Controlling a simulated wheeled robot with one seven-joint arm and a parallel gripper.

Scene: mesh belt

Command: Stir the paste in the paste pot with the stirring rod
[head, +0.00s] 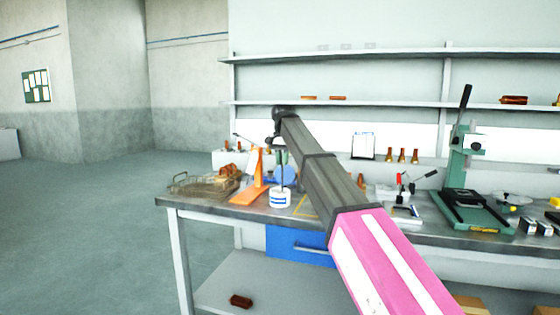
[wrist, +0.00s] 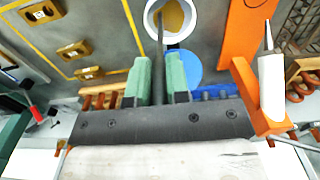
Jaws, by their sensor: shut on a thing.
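The paste pot (head: 280,200) is a small white tub with a blue band, standing upright near the bench's front edge. In the wrist view its round rim (wrist: 150,17) surrounds yellow paste (wrist: 175,17). My gripper (head: 281,158) points down above the pot. Its green fingers (wrist: 158,62) are shut on the stirring rod (wrist: 160,38), a thin dark rod. The rod (head: 282,181) runs down to the pot, and its lower end reaches over the pot's opening toward the left inner side. How deep the tip sits in the paste is hidden.
An orange stand (head: 247,192) is close left of the pot, with a blue disc (wrist: 187,66) behind. A wire basket (head: 200,187) is farther left. A yellow outline (head: 303,207) lies right of the pot. A green press (head: 462,180) stands right.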

